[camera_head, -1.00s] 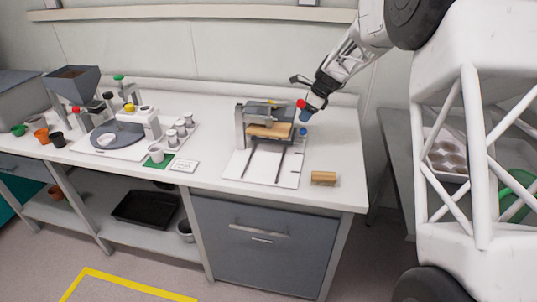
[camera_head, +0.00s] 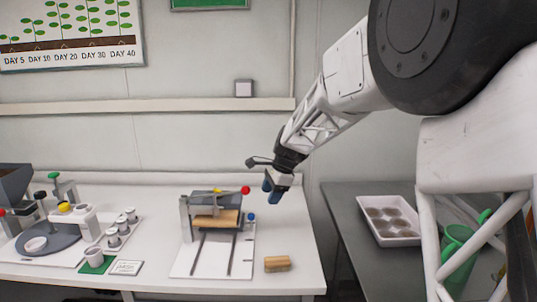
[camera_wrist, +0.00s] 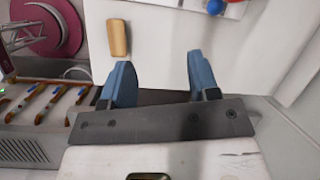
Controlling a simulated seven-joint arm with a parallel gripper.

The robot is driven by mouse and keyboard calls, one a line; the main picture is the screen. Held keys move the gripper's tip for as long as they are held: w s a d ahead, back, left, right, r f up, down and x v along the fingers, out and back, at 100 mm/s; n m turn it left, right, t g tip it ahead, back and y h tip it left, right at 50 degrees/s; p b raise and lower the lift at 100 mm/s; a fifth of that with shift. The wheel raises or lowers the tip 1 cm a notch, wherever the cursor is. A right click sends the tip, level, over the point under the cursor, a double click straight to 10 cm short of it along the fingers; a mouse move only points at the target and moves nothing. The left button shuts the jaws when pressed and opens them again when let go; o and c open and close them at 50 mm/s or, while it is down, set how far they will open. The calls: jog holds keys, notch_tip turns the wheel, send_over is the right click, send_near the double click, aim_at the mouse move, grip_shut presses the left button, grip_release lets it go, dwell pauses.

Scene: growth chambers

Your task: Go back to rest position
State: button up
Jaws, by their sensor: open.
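My gripper (camera_head: 271,190) hangs in the air above the right part of the white bench, to the right of the small press device. Its blue fingers also show in the wrist view (camera_wrist: 158,80), apart with nothing between them. My arm comes in from the upper right and is bent at the elbow. In the wrist view the bench edge lies below the gripper.
On the bench stand a press device (camera_head: 215,215) with a red knob, a wooden block (camera_head: 277,264), a turntable device (camera_head: 48,238) and a white cup on a green square (camera_head: 97,262). A grey side table (camera_head: 350,215) holds a tray (camera_head: 391,220) and a green watering can (camera_head: 460,250).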

jog(key=s+d+r+n+t+h, duration=0.1)
jog(key=s+d+r+n, duration=0.3)
jog(key=s, duration=0.7)
jog(key=s+d+n+h, duration=0.1)
jog(key=s+d+n, duration=0.3)
jog(key=s, duration=0.8)
jog(key=s+d+r+n+t+h, duration=0.1)
jog(key=s+d+r+n, duration=0.1)
jog(key=s+d, duration=0.65)
jog(key=s+f+n, duration=0.1)
jog(key=s+n, duration=0.1)
jog(key=s, duration=0.5)
jog(key=s+d+f+n+h, duration=0.1)
jog(key=s+f, duration=0.1)
jog(key=s, duration=0.6)
jog(key=shift+s+f+n, duration=0.25)
jog(key=shift+s+n, duration=0.05)
jog(key=shift+n, duration=0.1)
